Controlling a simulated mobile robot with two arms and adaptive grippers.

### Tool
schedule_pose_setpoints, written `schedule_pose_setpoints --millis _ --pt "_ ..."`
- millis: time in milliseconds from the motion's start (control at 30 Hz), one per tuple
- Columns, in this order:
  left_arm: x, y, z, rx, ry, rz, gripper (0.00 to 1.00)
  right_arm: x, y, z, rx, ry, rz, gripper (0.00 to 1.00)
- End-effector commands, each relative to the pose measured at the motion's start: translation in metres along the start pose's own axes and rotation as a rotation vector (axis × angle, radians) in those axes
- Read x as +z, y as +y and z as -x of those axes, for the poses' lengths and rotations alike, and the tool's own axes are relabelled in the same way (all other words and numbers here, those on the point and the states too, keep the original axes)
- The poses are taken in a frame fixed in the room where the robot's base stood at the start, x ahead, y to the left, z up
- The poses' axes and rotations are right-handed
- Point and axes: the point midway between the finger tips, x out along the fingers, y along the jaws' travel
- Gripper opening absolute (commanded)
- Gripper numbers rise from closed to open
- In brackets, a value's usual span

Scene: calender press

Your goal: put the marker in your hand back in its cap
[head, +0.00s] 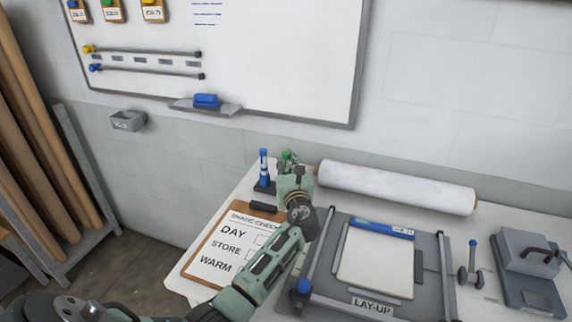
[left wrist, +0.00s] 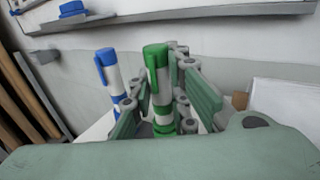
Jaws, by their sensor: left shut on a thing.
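My left gripper (head: 290,168) is at the back left of the table, just right of an upright blue-and-white marker (head: 264,168) on a dark stand (head: 265,188). In the left wrist view the gripper (left wrist: 160,112) is shut on a green-and-white marker (left wrist: 157,75), which stands nearly upright between the finger pads. Its green top end sticks up above the fingers, and a green band (left wrist: 164,129) shows low on it. The blue marker (left wrist: 112,85) stands to its left, apart from it. The lower end is hidden, so I cannot tell whether it sits in a cap. My right gripper is not in view.
A white roll (head: 397,187) lies behind the gripper to the right. A clipboard (head: 222,245) lies in front of the stand. The lay-up board (head: 375,262) fills the table's middle. A whiteboard ledge (head: 205,107) with a blue eraser is on the wall behind.

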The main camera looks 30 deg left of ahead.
Motion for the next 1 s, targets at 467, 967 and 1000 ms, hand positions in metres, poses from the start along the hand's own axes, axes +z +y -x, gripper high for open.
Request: schedule_pose_setpoints --millis 467,967,1000 --pt "-0.002 0.000 0.000 0.000 0.000 0.000 0.38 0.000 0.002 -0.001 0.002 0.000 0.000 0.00" --pt "0.044 0.000 0.000 0.001 -0.005 0.005 0.38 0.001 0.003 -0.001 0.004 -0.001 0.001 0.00" --pt "0.052 0.001 0.000 0.001 -0.004 0.005 0.38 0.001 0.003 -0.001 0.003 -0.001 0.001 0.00"
